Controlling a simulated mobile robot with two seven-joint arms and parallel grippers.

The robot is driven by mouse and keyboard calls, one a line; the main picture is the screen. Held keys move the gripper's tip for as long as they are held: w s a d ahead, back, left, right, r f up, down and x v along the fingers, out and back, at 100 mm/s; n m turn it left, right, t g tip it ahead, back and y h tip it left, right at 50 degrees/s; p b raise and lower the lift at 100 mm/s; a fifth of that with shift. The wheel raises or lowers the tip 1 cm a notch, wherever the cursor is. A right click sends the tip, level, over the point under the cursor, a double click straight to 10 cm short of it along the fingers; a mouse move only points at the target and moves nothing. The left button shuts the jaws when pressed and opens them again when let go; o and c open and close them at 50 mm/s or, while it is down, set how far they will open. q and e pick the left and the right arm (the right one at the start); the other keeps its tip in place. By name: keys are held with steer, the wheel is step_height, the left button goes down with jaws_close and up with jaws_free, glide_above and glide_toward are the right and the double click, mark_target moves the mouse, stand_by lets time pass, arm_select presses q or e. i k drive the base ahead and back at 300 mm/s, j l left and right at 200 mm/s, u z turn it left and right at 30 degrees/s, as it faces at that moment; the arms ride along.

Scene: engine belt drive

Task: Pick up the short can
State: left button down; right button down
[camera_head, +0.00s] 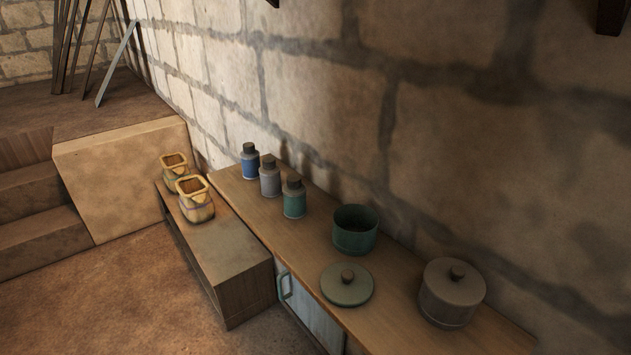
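No object is clearly marked as the short can. Two wide, low round vessels stand on the long wooden counter: an open dark green pot (355,231), and a grey-brown lidded pot (451,294) with a dark knob at the right. A flat green lid (347,285) with a knob lies in front of the open pot. Three narrower capped canisters stand in a row at the left: blue (250,164), grey (270,180) and green (294,202). Neither of my grippers is in view.
The counter (400,318) runs along a stone wall (480,150). A lower wooden bench (228,253) at the left holds two yellowish jars (196,204) (175,168). A cabinet door handle (284,289) juts out from the counter front. Steps (38,210) are far left; the floor in front is clear.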

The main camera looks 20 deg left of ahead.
mark_target(294, 199)
steer(key=z, duration=0.5)
steer(key=j+z, duration=0.3)
steer(key=j, duration=0.2)
steer(key=j+z, duration=0.25)
steer(key=j, duration=0.2)
steer(key=k+j+z, duration=0.15)
steer(key=j+z, duration=0.15)
steer(key=j, duration=0.2)
steer(key=k+j+z, duration=0.1)
steer(key=j+z, duration=0.2)
steer(key=j, duration=0.15)
